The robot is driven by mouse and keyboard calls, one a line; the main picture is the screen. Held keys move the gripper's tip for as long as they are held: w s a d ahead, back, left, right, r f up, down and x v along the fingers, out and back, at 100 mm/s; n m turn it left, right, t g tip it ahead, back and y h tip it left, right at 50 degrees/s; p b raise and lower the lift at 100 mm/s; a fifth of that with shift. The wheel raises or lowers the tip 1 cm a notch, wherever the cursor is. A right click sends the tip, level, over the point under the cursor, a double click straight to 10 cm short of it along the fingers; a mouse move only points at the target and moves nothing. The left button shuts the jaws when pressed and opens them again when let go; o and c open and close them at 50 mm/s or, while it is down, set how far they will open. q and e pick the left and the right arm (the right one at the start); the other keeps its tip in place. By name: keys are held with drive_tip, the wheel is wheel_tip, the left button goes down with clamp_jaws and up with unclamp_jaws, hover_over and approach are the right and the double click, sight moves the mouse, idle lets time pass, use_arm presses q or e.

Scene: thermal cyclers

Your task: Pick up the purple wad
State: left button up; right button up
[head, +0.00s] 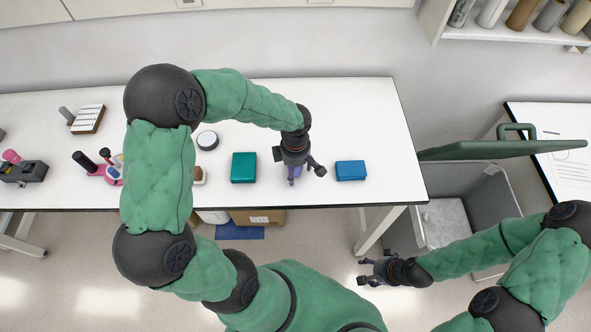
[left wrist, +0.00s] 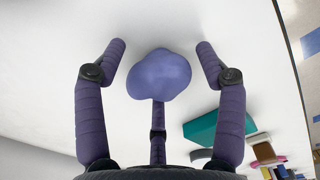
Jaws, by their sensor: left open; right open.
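The purple wad (left wrist: 160,75) is a smooth, rounded lump on the white table top. It shows in the left wrist view between the fingers of my left gripper (left wrist: 160,52), with gaps at both sides. The third finger comes up below it, and its tip is hidden at the wad's lower edge. In the head view my left gripper (head: 294,174) points down over the table near its front edge and mostly hides the wad. It is open. My right gripper (head: 368,272) is open and empty, low in front of the table.
A teal box (head: 244,167) lies left of my left gripper and a blue box (head: 351,170) to its right. A round tin (head: 207,140) and a pink rack (head: 106,172) stand further left. A grey bin (head: 455,215) with its green lid (head: 500,150) raised is right of the table.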

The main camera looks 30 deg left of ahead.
use_arm(q)
drive_tip(key=c, duration=0.9)
drive_tip(key=shift+r, duration=0.5)
wheel_tip(320, 180, up, 2)
drive_tip(key=shift+r+p, duration=0.1)
drive_tip(key=shift+p, duration=0.2)
drive_tip(key=s+d+r+p, duration=0.2)
drive_tip(key=s+d+r, duration=0.6)
drive_tip(key=d, duration=0.3)
drive_tip(key=shift+s+d+r, duration=0.2)
drive_tip(key=shift+r, duration=0.7)
